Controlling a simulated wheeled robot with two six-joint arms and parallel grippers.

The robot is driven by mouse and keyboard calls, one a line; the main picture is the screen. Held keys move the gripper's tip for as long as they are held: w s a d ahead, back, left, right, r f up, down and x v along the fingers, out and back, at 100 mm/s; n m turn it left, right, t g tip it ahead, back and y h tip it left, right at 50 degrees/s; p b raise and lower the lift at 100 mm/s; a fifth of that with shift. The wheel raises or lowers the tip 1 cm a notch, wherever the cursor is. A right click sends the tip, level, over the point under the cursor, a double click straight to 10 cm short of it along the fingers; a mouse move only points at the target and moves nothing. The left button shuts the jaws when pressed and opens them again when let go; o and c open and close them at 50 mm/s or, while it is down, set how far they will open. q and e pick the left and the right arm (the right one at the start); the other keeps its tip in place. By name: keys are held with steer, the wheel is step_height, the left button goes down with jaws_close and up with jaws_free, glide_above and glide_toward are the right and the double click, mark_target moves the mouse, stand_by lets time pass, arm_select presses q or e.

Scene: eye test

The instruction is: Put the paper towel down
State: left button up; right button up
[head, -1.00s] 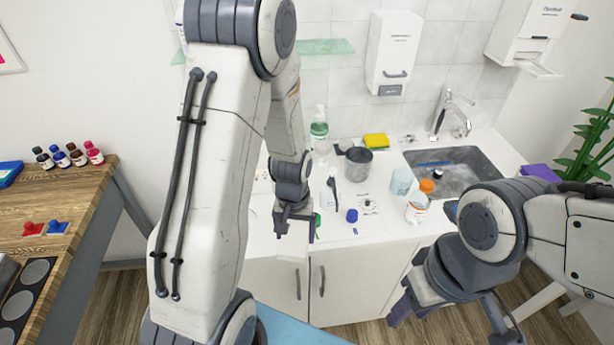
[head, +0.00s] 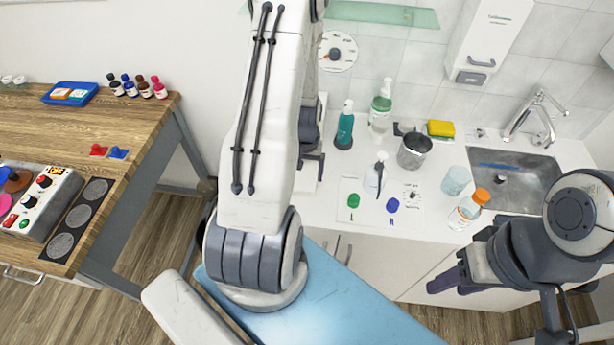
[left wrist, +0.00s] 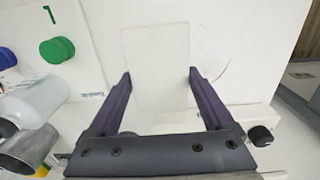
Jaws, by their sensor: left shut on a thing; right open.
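The paper towel is a flat white rectangle (left wrist: 156,65) between the fingers of my left gripper (left wrist: 160,75) in the left wrist view. That gripper is shut on it, over the white counter. In the head view my left gripper (head: 311,160) hangs above the left end of the counter (head: 440,215), left of the teal bottle. White on white hides the towel's outline there, and I cannot tell whether it touches the counter. My right gripper (head: 490,312) is open and empty, in front of the counter's right part.
A sink (head: 510,190) is at right. A wooden table (head: 60,135) is at left.

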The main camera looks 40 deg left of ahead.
mark_target(306, 181)
arm_select(q)
steer(key=shift+a+f, duration=0.15)
steer(key=shift+f, duration=0.05)
step_height(306, 181, down, 4)
steer(key=shift+r+p, duration=0.2)
steer(key=shift+p, duration=0.5)
steer(key=shift+f, duration=0.15)
steer(key=shift+f, duration=0.2)
steer(key=o, duration=1.4)
steer(key=shift+c, duration=0.2)
steer(key=shift+r, duration=0.1)
steer(key=shift+r, duration=0.1)
